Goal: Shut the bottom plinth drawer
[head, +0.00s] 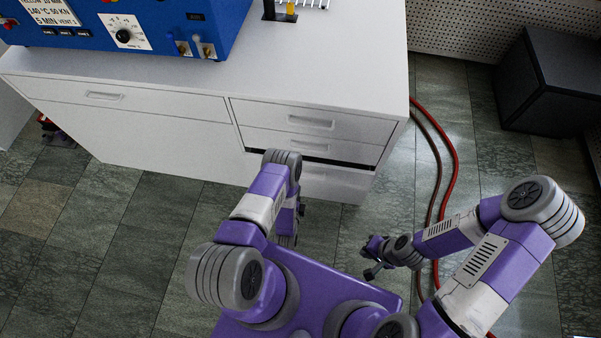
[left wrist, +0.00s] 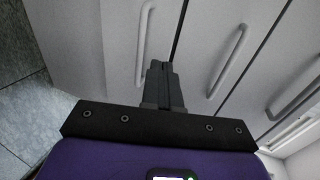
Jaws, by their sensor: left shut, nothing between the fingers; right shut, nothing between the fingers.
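The bottom plinth drawer (head: 337,184) is the lowest white front at the right of the cabinet. A dark gap above it shows it standing slightly out. My left arm covers its left part in the head view. In the left wrist view the bottom drawer front (left wrist: 118,45) lies sideways, with its bar handle beside the fingertips. My left gripper (left wrist: 161,72) is shut and empty, in front of this drawer close to the handle; I cannot tell whether it touches. My right gripper (head: 373,272) is shut and empty, low over the floor, away from the cabinet.
The two drawers above (head: 312,124) look closed. A blue press (head: 130,30) stands on the white cabinet top (head: 290,65). Red and brown hoses (head: 452,160) run along the floor at the right, near my right arm. A dark box (head: 550,85) stands farther right.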

